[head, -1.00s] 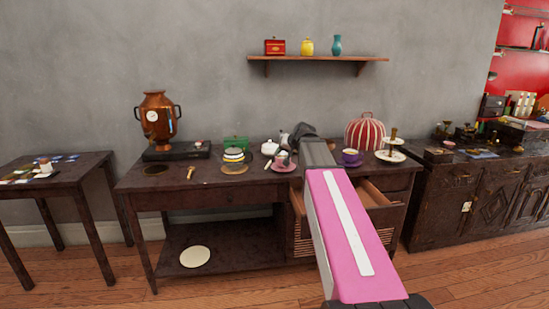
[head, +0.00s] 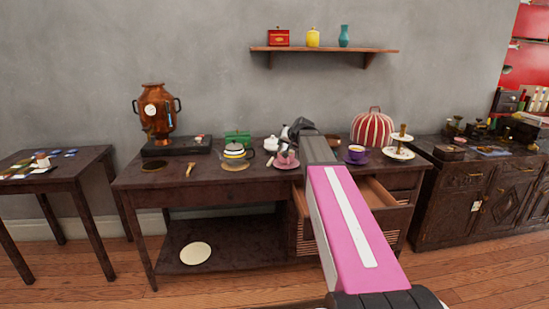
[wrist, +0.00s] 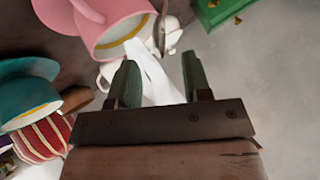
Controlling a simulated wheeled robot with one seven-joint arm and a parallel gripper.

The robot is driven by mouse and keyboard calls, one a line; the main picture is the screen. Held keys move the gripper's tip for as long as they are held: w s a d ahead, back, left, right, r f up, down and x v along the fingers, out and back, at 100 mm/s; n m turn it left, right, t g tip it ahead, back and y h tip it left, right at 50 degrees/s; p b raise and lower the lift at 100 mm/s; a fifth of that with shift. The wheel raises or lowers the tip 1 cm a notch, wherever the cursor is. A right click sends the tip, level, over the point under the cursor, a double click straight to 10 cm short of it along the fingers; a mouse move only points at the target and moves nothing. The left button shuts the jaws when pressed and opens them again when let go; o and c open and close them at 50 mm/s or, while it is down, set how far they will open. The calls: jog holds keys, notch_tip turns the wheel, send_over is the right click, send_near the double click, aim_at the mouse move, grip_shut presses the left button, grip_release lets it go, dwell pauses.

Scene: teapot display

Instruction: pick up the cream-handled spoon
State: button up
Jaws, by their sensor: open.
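A pale, narrow piece that looks like the cream spoon handle (head: 271,160) lies left of the pink cup (head: 286,159) on the dark table. In the wrist view a long white shape (wrist: 157,80) runs between the fingers; I take it for the handle, but its edges blend with white ware behind. My gripper (wrist: 160,66) is open, its two green fingers on either side of that shape, not visibly closed on it. The spoon's bowl is not clear. In the head view my pink arm hides most of the gripper. The pink cup (wrist: 115,22) is close by.
A teal cup (wrist: 28,90) and the striped cosy (wrist: 42,137) are left in the wrist view; the green box (wrist: 222,10) is upper right. A striped teapot (head: 234,152), samovar (head: 160,115) and purple cup (head: 356,153) share the table. A drawer (head: 372,194) stands open below.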

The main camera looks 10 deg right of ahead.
aim_at(281, 146)
jog(key=x, duration=0.4)
jog(key=shift+w+a+f, duration=0.15)
jog(key=shift+w+f, duration=0.05)
jog(key=shift+c, duration=0.2)
grip_shut()
jog(key=shift+s, duration=0.1)
